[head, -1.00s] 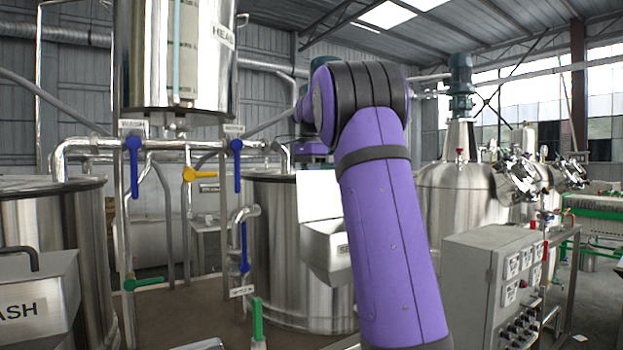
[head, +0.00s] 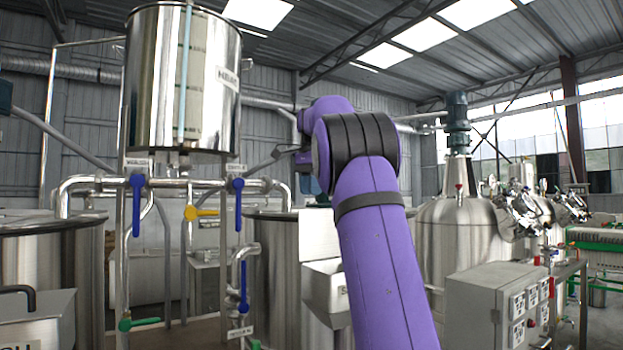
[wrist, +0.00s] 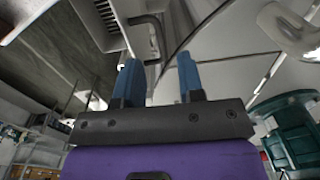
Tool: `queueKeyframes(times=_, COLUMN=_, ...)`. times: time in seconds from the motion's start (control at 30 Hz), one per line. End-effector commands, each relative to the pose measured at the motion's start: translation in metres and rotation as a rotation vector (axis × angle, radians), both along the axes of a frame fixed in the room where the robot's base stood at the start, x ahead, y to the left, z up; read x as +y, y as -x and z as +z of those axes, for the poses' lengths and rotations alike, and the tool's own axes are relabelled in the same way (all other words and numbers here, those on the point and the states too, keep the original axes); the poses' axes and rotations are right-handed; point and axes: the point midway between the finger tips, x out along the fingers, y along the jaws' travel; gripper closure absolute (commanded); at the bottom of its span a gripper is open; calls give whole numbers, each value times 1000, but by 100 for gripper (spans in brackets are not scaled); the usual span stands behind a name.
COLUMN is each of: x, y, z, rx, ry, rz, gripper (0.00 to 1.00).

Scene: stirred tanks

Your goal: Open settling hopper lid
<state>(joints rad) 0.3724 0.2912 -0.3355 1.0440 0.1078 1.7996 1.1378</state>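My gripper (wrist: 158,68) shows in the wrist view with two blue fingers spread apart and nothing between them. A dark bar handle (wrist: 152,28) on a grey surface lies just beyond the fingertips, near the left finger; I cannot tell whether they touch. In the head view my arm covers most of the gripper. A grey hopper box (head: 325,290) stands left of my arm with a pale panel upright behind it, like a raised lid; its label is unreadable and partly covered. I cannot tell which hopper the handle belongs to.
Another hopper with a dark handle (head: 20,292) is at the lower left. A steel header tank (head: 160,80) hangs above pipes with blue valve levers (head: 137,205). A grey control box (head: 485,305) stands at right, before a domed tank (head: 455,235).

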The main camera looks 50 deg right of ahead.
Motion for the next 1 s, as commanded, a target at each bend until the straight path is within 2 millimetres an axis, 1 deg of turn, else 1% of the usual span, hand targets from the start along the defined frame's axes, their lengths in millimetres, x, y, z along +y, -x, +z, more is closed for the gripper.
queueKeyframes(times=0.03, x=-2, y=-2, z=3, rx=7, ry=-2, rz=-1, gripper=64)
queueKeyframes(times=0.2, x=-3, y=-2, z=22, rx=11, ry=-3, rz=-2, gripper=64)
queueKeyframes(times=0.4, x=-4, y=-1, z=32, rx=15, ry=-4, rz=-1, gripper=64)
queueKeyframes(times=1.0, x=-4, y=-1, z=33, rx=16, ry=-5, rz=-1, gripper=64)
